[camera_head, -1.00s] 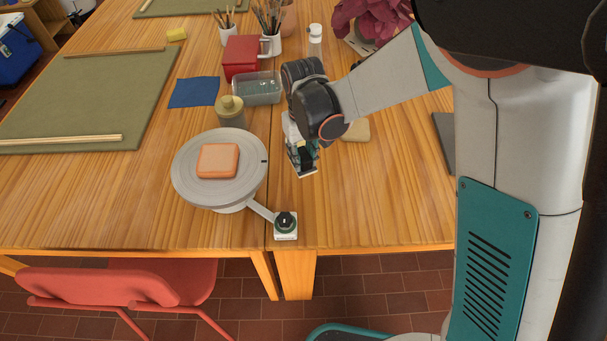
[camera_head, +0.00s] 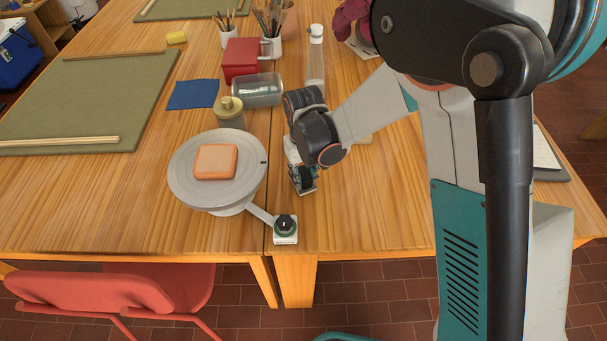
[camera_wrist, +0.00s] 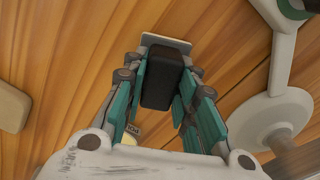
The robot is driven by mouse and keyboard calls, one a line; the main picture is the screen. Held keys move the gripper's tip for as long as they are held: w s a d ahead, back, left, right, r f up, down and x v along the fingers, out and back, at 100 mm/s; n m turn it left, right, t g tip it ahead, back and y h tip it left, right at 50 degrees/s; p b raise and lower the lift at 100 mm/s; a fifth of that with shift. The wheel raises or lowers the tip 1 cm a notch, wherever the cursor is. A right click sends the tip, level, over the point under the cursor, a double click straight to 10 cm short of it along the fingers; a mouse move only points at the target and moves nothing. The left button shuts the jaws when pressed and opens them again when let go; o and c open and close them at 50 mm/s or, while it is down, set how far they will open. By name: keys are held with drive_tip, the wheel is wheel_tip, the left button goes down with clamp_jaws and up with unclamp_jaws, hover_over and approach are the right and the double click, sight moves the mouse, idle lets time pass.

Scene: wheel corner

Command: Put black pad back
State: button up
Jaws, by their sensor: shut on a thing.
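The black pad (camera_wrist: 163,82) is a dark block between my gripper's teal fingers in the wrist view. My gripper (camera_head: 303,184) is shut on it, over the table right of the round wheel. A thin pale grey plate (camera_wrist: 166,42) shows at the pad's far end; I cannot tell whether it is joined to the pad. In the head view the pad (camera_head: 307,178) is small and partly covered by the fingers. I cannot tell whether it touches the table (camera_head: 360,215).
The grey wheel (camera_head: 185,193) carries an orange block (camera_head: 215,161), with a black-knob control box (camera_head: 285,229) on its arm. A beige block (camera_wrist: 12,107) lies nearby. Front table surface is clear.

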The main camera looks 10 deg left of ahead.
drive_tip(key=shift+f, duration=0.25)
drive_tip(key=o, duration=1)
drive_tip(key=shift+r, duration=0.2)
